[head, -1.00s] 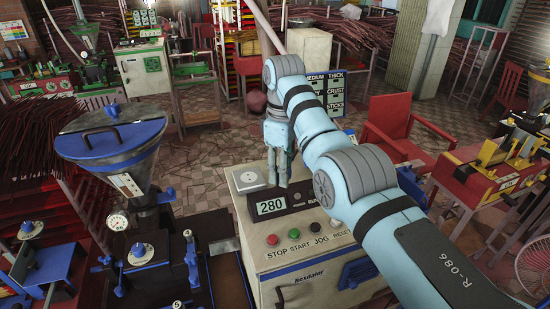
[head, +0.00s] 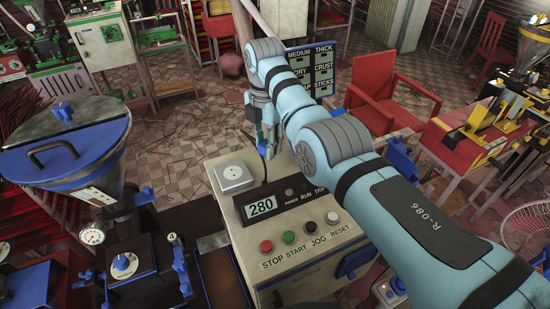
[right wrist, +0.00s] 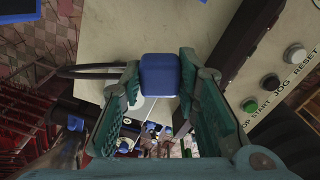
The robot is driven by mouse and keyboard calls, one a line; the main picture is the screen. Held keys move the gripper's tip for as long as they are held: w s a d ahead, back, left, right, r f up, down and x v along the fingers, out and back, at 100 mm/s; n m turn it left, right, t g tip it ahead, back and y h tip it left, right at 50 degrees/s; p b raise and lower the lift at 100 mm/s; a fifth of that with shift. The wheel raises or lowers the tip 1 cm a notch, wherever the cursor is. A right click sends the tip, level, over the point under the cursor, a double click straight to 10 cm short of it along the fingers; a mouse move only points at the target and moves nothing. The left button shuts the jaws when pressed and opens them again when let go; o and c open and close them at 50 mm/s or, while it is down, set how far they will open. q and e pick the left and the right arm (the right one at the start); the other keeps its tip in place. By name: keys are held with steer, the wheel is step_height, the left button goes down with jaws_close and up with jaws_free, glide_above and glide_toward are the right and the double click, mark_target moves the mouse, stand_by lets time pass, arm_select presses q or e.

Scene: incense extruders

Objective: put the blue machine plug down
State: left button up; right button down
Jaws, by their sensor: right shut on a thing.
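My right gripper (head: 268,152) hangs pointing down over the back part of the cream control cabinet (head: 290,255), behind its 280 display (head: 262,207). In the right wrist view my right gripper (right wrist: 160,100) is shut on the blue plug (right wrist: 160,75), which sits between its two green fingers. A dark cable (right wrist: 90,70) runs left from the plug. In the head view the plug is mostly hidden by the gripper. The grey-white socket (head: 233,174) on the cabinet top is left of the gripper and apart from it. My left gripper is out of view.
The cabinet front has STOP, START, JOG and RESET buttons (head: 290,237). A blue-lidded hopper machine (head: 65,150) stands at the left. A red chair (head: 375,100) and a red-topped bench (head: 465,148) are at the right. Bare cabinet top lies around the socket.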

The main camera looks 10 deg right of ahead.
mark_target(266, 170)
steer(key=f, duration=0.2)
steer(key=w+f, duration=0.1)
steer(key=f, duration=0.3)
steer(key=shift+w+a+f, duration=0.1)
steer(key=shift+w+a, duration=0.15)
steer(key=shift+f, duration=0.15)
steer(key=shift+s+d, duration=0.1)
steer(key=shift+s, duration=0.2)
steer(key=shift+w+f, duration=0.1)
steer(key=shift+f, duration=0.3)
steer(key=c, duration=1.3)
jaws_free()
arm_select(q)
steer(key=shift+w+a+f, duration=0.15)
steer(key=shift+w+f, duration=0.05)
arm_select(e)
steer(key=shift+o, duration=0.4)
